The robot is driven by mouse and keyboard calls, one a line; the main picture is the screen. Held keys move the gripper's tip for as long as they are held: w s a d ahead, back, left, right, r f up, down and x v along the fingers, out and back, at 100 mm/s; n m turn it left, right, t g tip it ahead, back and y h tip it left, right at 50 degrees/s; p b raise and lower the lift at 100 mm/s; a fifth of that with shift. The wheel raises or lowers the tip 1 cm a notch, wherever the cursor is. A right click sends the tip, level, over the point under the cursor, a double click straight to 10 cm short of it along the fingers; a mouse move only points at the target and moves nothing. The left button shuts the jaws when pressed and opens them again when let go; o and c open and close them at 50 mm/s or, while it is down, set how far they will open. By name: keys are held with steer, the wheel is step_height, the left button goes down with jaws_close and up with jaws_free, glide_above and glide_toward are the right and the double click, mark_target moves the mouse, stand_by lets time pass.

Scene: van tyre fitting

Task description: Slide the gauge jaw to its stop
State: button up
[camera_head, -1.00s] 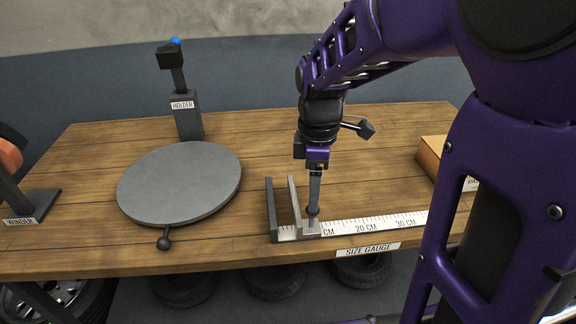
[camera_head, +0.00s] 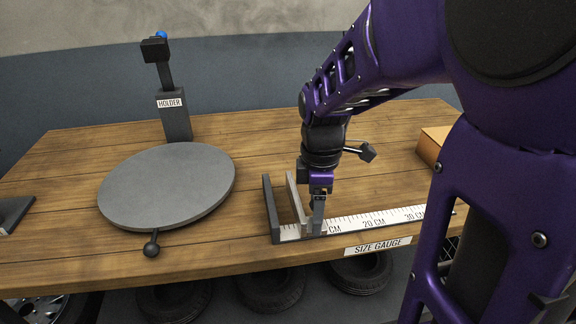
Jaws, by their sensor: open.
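The size gauge lies at the table's front edge, with a white ruler scale (camera_head: 375,219) and a dark upright end plate (camera_head: 269,208) at its left. The light grey gauge jaw (camera_head: 296,203) stands upright a short gap to the right of that plate, not touching it. My gripper (camera_head: 318,227) points down at the jaw's right side, fingers low at the jaw's base, around or beside its small knob. The fingers hide most of the knob, so I cannot tell whether they touch it. The jaws are open.
A round grey plate (camera_head: 168,184) with a ball-ended handle lies left of the gauge. A holder post (camera_head: 174,116) stands behind it. An orange-brown box (camera_head: 433,146) is at the right, partly behind my arm. Tyres (camera_head: 272,287) lie below the table.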

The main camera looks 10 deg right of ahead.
jaws_close()
stand_by(1.3)
